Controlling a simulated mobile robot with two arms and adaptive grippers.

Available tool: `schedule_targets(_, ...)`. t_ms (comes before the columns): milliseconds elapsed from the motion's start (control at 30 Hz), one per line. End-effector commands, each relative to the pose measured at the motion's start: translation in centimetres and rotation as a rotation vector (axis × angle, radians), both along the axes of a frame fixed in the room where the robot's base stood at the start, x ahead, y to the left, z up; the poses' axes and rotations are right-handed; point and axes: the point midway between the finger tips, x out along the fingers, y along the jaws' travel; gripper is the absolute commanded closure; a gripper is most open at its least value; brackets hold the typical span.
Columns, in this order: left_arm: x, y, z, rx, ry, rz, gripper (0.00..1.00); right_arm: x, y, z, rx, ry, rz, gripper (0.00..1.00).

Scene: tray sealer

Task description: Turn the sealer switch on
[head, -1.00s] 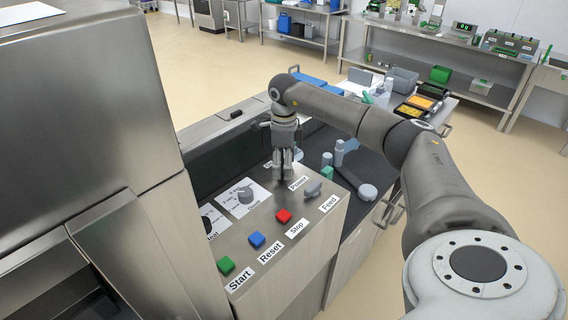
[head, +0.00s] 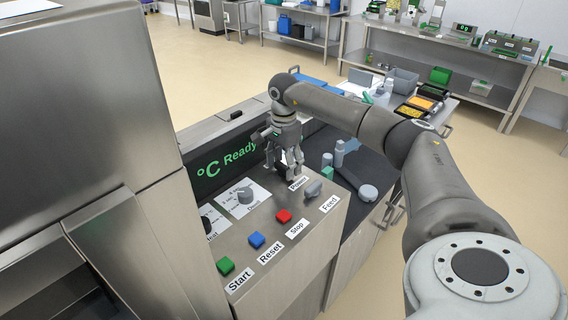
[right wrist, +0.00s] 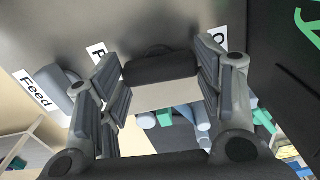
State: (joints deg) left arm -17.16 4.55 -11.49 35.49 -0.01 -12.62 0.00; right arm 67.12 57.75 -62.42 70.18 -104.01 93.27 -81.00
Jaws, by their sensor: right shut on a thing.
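My right gripper (head: 293,172) points down at the far end of the sealer's control panel, just behind the Power label (head: 298,184). In the right wrist view, a black switch knob (right wrist: 160,66) sits between the finger pads of my right gripper (right wrist: 162,72), which is shut on it. The fingers mostly hide the switch in the head view. The sealer's dark display (head: 226,162) is lit with green text that reads "°C Ready". My left gripper is not in view.
The panel also carries a red Stop button (head: 283,216), a blue Reset button (head: 257,240), a green Start button (head: 225,266), a grey Feed switch (head: 313,189) and a grey dial (head: 245,195). Bottles stand on the dark counter to the right.

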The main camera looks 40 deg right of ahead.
Motion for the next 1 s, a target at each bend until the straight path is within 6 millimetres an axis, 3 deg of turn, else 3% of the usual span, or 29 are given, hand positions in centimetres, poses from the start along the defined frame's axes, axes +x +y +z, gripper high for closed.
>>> schedule_targets(767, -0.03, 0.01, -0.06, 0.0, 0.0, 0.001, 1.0, 0.1, 0.1, 0.12, 0.002, -0.004, 0.103, 0.63)
schedule_targets(800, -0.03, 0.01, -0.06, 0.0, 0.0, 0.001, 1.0, 0.1, 0.1, 0.11, 0.002, -0.004, 0.103, 0.36)
schedule_targets(933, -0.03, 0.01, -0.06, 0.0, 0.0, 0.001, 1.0, 0.07, 0.08, 0.09, 0.002, -0.003, 0.102, 0.19)
schedule_targets(1000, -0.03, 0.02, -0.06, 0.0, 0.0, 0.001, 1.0, 0.06, 0.07, 0.07, 0.001, -0.002, 0.101, 0.18)
